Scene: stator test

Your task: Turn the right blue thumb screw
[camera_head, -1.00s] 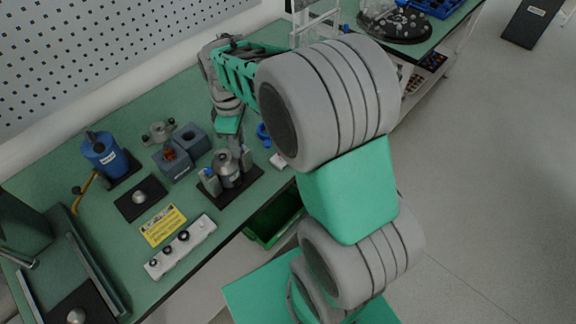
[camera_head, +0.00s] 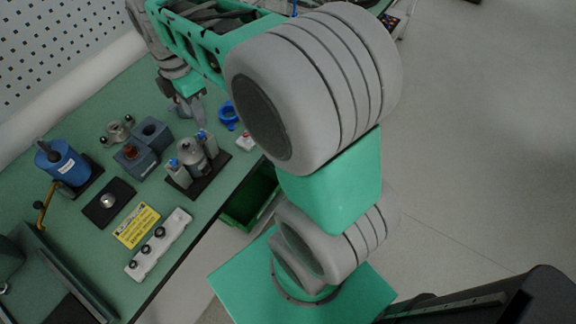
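The test fixture is a black base plate (camera_head: 212,172) with a silver metal cylinder (camera_head: 191,152) between two grey posts. The right blue thumb screw (camera_head: 201,134) sits on top of the right post, and the left blue thumb screw (camera_head: 172,163) tops the left post. My gripper (camera_head: 190,112) points down just behind the fixture, above and left of the right screw in the picture. It looks apart from the screw. Its fingers are small and dark here, so I cannot tell their opening. My large arm links cover the area to the right.
Grey blocks (camera_head: 150,132) stand left of the fixture. A blue ring-shaped part (camera_head: 228,112) and a red-and-white piece (camera_head: 245,142) lie to its right. A yellow label (camera_head: 136,226), a white strip (camera_head: 162,243) and a blue cylinder (camera_head: 64,163) are at the left.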

